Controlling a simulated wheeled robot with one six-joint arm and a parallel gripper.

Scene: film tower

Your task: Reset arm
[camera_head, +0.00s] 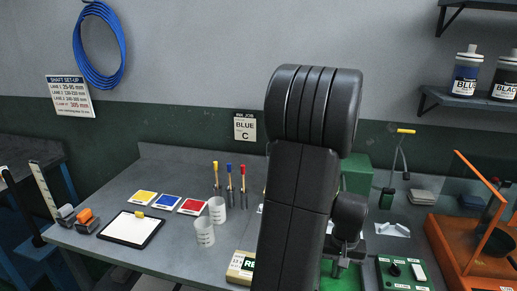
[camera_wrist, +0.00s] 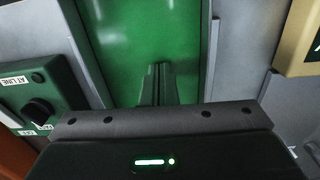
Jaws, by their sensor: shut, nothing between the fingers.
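My arm stands raised in the middle of the head view, in front of the workbench (camera_head: 170,237). In the wrist view my gripper (camera_wrist: 158,72) is shut, its two fingers together with nothing between them. It points toward a green surface (camera_wrist: 140,25). I cannot tell how far the fingertips are from that surface. My arm hides part of the bench behind it in the head view.
A green control box (camera_head: 404,272) sits right of my arm; it also shows in the wrist view (camera_wrist: 42,92). An orange frame (camera_head: 467,250) stands at far right. Cups (camera_head: 217,210), colour cards (camera_head: 168,201) and a clipboard (camera_head: 131,229) lie left. Bottles (camera_head: 466,72) stand on a wall shelf.

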